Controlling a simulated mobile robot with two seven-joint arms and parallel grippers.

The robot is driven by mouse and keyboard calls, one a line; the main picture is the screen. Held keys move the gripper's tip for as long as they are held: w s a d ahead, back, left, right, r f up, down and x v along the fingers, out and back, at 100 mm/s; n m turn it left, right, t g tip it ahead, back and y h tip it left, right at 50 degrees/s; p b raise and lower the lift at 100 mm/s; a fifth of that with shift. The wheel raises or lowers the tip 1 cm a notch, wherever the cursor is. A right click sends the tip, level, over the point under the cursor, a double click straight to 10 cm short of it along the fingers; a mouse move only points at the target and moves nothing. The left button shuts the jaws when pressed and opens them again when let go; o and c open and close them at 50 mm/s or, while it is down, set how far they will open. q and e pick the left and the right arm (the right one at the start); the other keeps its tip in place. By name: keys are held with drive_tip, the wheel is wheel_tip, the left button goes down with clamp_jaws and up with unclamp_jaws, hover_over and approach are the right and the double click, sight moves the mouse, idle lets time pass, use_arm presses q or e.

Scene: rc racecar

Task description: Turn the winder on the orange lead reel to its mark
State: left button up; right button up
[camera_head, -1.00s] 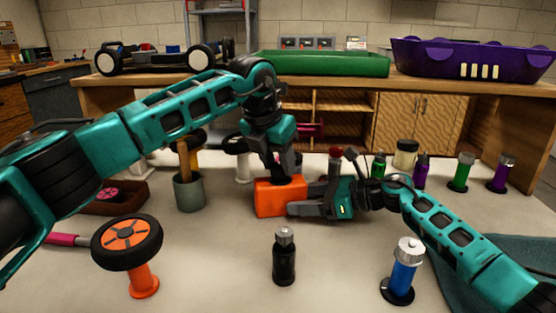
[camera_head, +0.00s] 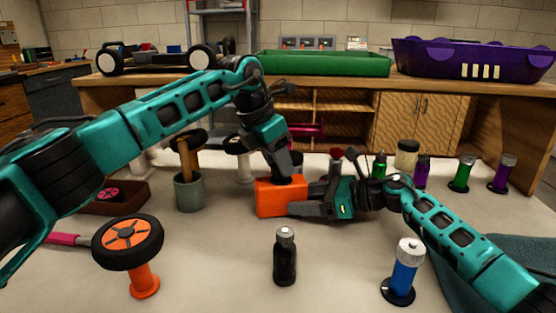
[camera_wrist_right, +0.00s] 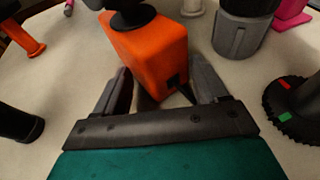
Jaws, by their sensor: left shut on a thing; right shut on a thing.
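The orange lead reel (camera_head: 281,199) is a boxy orange block on the table in the middle of the head view. It also shows in the right wrist view (camera_wrist_right: 152,58), with the dark winder (camera_wrist_right: 134,15) on its top. My right gripper (camera_head: 300,207) is shut on the reel's body from the right, its fingers on either side. My left gripper (camera_head: 285,172) points down from above and is shut on the winder, which its fingers mostly hide. The winder's mark cannot be made out.
A black bottle (camera_head: 284,258) stands in front of the reel. A wheel on an orange stand (camera_head: 128,243) is front left, and a blue bottle (camera_head: 405,270) front right. A grey-green cup (camera_head: 189,192) stands left. Several coloured bottles stand at right.

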use_arm(q)
drive_tip(key=m+g, duration=0.1)
drive_tip(key=m, duration=0.2)
drive_tip(key=m+g+h, duration=0.1)
drive_tip(key=m, duration=0.2)
drive_tip(key=shift+w+r, duration=0.1)
drive_tip(key=shift+w, duration=0.1)
drive_tip(key=shift+m, duration=0.4)
drive_tip(key=o, duration=1.1)
drive_tip(key=shift+a, duration=0.1)
drive_tip(key=shift+v, duration=3.7)
drive_tip(key=shift+w, duration=0.15)
